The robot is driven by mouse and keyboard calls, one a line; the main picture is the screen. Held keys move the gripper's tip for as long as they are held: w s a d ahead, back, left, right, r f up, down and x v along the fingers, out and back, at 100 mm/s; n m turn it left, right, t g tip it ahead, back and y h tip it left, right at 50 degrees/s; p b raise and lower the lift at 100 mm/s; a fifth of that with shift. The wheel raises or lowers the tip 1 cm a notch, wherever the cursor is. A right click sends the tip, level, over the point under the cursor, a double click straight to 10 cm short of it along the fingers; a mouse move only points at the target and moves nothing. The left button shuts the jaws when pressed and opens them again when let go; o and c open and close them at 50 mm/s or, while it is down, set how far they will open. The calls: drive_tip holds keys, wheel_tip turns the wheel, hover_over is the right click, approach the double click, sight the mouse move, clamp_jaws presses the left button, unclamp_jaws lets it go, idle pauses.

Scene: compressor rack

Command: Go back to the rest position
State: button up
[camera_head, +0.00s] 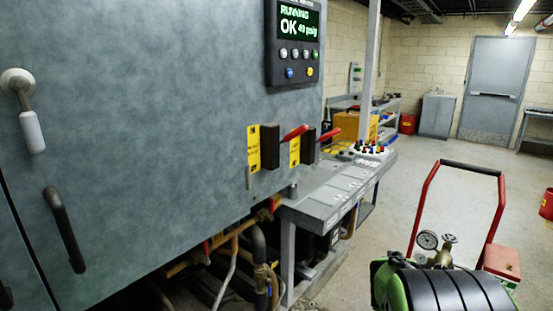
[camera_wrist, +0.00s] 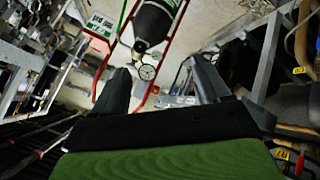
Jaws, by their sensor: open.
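My gripper (camera_wrist: 160,82) shows in the wrist view with its two dark fingers spread well apart. Nothing is held between the fingers. Beyond them are a pressure gauge (camera_wrist: 147,72) and a dark tank (camera_wrist: 156,22) between red rails, and the gripper looks apart from them. The gripper does not show in the head view.
A large grey cabinet (camera_head: 140,120) with a display panel (camera_head: 295,40) and red-handled switches fills the left. A grey bench (camera_head: 325,198) adjoins it. A cart with a red handle (camera_head: 425,200) stands at right, carrying a gauge (camera_head: 428,240). Open floor (camera_head: 420,155) lies behind.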

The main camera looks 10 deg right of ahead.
drive_tip(key=s+a+r+n+y+p, duration=0.1)
drive_tip(key=s+a+r+y, duration=0.2)
drive_tip(key=s+a, duration=0.7)
drive_tip(key=s+a+r+n+y+p, duration=0.1)
drive_tip(key=s+a+r+y, duration=0.3)
drive_tip(key=a, duration=1.1)
drive_tip(key=s+r+p, duration=0.1)
drive_tip(key=s+r, duration=0.2)
drive_tip(key=s, duration=0.2)
drive_tip(key=shift+s+n+t+y, duration=0.3)
drive_tip(key=shift+s, duration=0.1)
